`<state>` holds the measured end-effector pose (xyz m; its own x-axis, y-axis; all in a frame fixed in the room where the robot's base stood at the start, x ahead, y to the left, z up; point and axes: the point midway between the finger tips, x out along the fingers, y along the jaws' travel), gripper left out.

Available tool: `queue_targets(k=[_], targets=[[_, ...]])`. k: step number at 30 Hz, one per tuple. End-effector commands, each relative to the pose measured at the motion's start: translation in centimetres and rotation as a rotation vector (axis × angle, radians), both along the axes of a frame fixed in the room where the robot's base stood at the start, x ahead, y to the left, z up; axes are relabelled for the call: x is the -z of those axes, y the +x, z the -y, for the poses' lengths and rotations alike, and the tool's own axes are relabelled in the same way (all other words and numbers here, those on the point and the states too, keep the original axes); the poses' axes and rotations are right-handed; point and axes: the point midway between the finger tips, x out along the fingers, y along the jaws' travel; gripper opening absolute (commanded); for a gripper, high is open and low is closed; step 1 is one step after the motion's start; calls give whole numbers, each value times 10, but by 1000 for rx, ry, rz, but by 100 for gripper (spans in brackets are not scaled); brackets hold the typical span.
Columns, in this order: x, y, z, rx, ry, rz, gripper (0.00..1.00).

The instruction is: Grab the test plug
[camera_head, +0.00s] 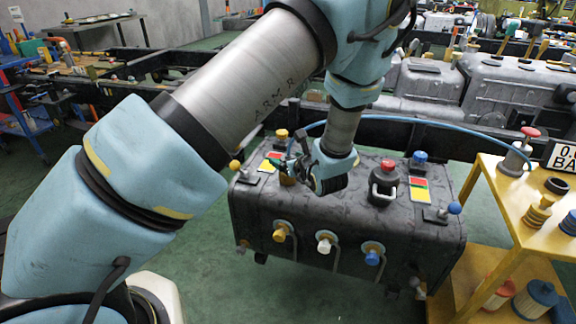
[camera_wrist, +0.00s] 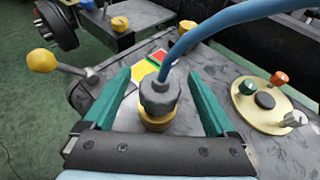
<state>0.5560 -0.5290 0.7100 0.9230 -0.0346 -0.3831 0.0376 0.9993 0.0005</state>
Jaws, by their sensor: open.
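The test plug (camera_wrist: 160,97) is a grey, ridged connector with a blue hose (camera_wrist: 205,28) rising from its top. It sits on a brass-yellow fitting (camera_wrist: 157,121) on top of the dark tank (camera_head: 345,225). In the wrist view, my gripper (camera_wrist: 158,86) is open, with one teal finger on each side of the plug and a visible gap on both sides. In the head view, my gripper (camera_head: 300,165) is over the left part of the tank top, and the plug is mostly hidden behind it.
A red-capped valve (camera_head: 384,180) and blue-knobbed parts stand on the tank's right. In the wrist view, a yellow-knobbed lever (camera_wrist: 42,61) is left and a round plate with knobs (camera_wrist: 265,103) right. A yellow cart (camera_head: 520,225) stands at the right.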

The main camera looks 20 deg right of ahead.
Motion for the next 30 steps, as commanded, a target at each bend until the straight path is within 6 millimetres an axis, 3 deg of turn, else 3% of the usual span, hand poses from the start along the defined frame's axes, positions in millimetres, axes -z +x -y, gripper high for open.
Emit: queue_targets(k=[6, 14, 30], targets=[[8, 23, 1, -1, 0, 1, 91], [9, 24, 1, 0, 0, 1, 90], [9, 24, 1, 0, -1, 1, 29]])
